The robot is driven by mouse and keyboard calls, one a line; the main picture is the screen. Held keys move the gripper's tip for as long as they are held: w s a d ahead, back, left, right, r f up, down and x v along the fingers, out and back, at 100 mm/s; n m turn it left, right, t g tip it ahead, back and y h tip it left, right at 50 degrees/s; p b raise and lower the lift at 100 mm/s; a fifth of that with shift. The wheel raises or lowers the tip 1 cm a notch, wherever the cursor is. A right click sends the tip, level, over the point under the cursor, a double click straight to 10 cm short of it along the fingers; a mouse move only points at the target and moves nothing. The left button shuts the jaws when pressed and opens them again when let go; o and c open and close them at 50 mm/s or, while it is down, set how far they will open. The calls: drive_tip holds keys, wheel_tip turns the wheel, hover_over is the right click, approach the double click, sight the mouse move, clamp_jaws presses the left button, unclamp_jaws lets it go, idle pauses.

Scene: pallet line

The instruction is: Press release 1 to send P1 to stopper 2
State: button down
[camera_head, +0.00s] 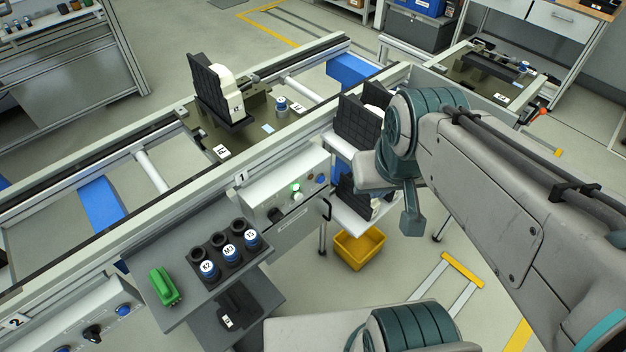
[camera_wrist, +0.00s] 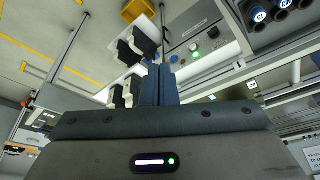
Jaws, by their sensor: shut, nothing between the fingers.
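Pallet P1 (camera_head: 262,127) sits on the conveyor beside the control box marked 1 (camera_head: 258,187). It bears an upright black and white part (camera_head: 207,87) and a small blue-banded cylinder (camera_head: 281,104). The box has a lit green button (camera_head: 295,187), a blue button (camera_head: 320,179) and a black knob (camera_head: 275,214); the lit green button also shows in the wrist view (camera_wrist: 195,55). Which one is release 1 I cannot read. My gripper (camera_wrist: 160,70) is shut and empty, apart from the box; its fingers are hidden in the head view. Stopper 2 is not distinguishable.
A grey shelf holds a rack of labelled cylinders (camera_head: 225,255) and a green object (camera_head: 164,286). Black and white parts (camera_head: 359,122) stand right of box 1. A yellow bin (camera_head: 360,248) is below. The box marked 2 (camera_head: 75,325) is at lower left.

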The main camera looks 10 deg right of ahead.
drive_tip(key=w+a+f+m+t+y+b, duration=0.1)
drive_tip(key=w+a+f+m+y+b, duration=0.2)
drive_tip(key=w+f+b, duration=0.45)
drive_tip(key=w+a+f+m+y+b, duration=0.2)
drive_tip(key=w+f+m+b, duration=0.3)
drive_tip(key=f+b, duration=0.5)
drive_tip(key=w+d+f+m+t+b, duration=0.1)
drive_tip(key=w+d+f+m+b, duration=0.1)
drive_tip(key=f, duration=0.4)
drive_tip(key=w+d+f+m+t+h+b, duration=0.1)
drive_tip(key=w+d+f+m+b, duration=0.2)
drive_tip(key=f, duration=0.4)
drive_tip(key=w+d+f+m+t+b, duration=0.1)
drive_tip(key=w+d+f+m+b, duration=0.2)
drive_tip(key=w+f+m+b, duration=0.1)
wheel_tip(320, 180, down, 3)
drive_tip(key=shift+w+d+f+m, duration=0.2)
drive_tip(key=shift+w+m, duration=0.6)
drive_tip(key=shift+m, duration=0.2)
drive_tip(key=shift+a, duration=0.1)
